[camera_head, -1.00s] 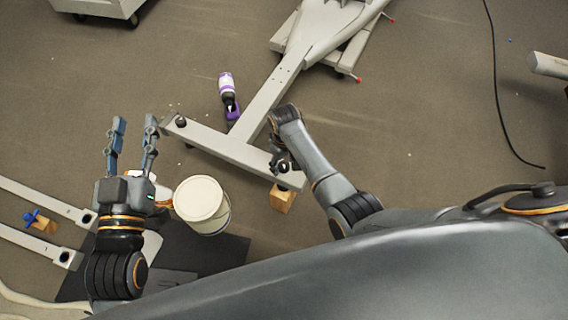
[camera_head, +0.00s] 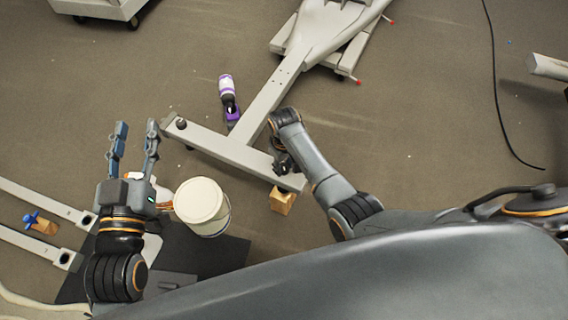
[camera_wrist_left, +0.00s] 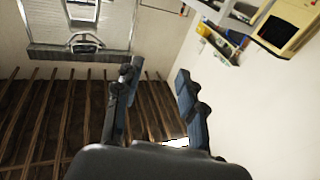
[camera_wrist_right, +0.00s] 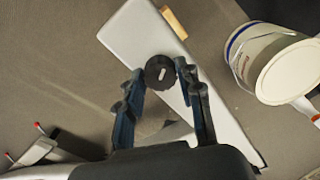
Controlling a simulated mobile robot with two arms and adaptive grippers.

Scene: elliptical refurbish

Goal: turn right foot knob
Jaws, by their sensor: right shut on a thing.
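The right foot knob (camera_wrist_right: 160,73) is a round black knob with a pale slot mark, on the end of the light grey foot bar (camera_wrist_right: 137,37). In the right wrist view my right gripper (camera_wrist_right: 160,76) has its two fingertips on either side of the knob, shut on it. In the head view my right gripper (camera_head: 284,165) is at the right end of the foot bar (camera_head: 222,146) and mostly hides the knob. Another black knob (camera_head: 181,124) shows at the bar's left end. My left gripper (camera_head: 136,142) is open and empty, left of the bar.
A wooden block (camera_head: 282,200) lies by the bar's right end. A white bucket (camera_head: 202,204) stands between my arms. A purple and white spray bottle (camera_head: 228,97) lies behind the bar. A black cable (camera_head: 497,90) runs over the floor at right. Bare floor lies at centre right.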

